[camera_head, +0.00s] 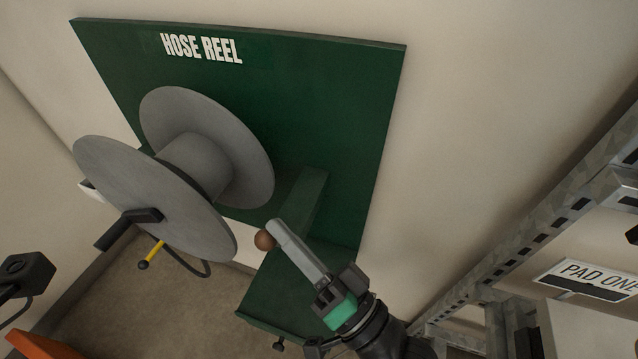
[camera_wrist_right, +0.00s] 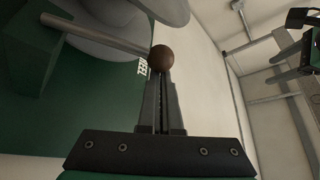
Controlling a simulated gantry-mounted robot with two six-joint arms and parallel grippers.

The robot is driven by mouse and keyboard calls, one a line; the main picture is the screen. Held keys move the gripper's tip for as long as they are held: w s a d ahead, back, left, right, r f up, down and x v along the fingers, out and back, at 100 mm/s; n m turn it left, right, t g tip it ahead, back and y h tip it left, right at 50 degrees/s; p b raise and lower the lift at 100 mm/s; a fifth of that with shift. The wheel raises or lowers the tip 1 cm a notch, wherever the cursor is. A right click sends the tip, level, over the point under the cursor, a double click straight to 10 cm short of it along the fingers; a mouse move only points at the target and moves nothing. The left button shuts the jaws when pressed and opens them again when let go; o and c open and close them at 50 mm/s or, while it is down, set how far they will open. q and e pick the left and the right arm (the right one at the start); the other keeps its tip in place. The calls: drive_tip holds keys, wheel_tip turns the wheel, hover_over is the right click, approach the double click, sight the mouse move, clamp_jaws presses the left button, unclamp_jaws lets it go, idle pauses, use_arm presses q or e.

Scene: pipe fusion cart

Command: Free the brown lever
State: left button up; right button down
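The brown lever shows as a round brown knob (camera_head: 265,240) beside the tip of my right gripper. In the right wrist view the knob (camera_wrist_right: 162,58) sits at the fingertips, and its grey rod (camera_wrist_right: 100,34) runs left to a green block. My right gripper (camera_head: 277,229) has its long grey fingers together, with only a thin line between them. The knob is not between the fingers; I cannot tell whether they touch it. In the head view the rod is hidden behind the fingers.
A grey hose reel (camera_head: 155,197) with a black crank handle (camera_head: 128,228) stands against the green panel (camera_head: 330,110). A yellow lever (camera_head: 152,254) is below the reel.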

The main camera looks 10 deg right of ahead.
drive_tip(key=s+r+p, duration=1.3)
drive_tip(key=s+p, duration=0.1)
drive_tip(key=p, duration=0.1)
drive_tip(key=shift+p, duration=0.35)
drive_tip(key=shift+d, duration=0.1)
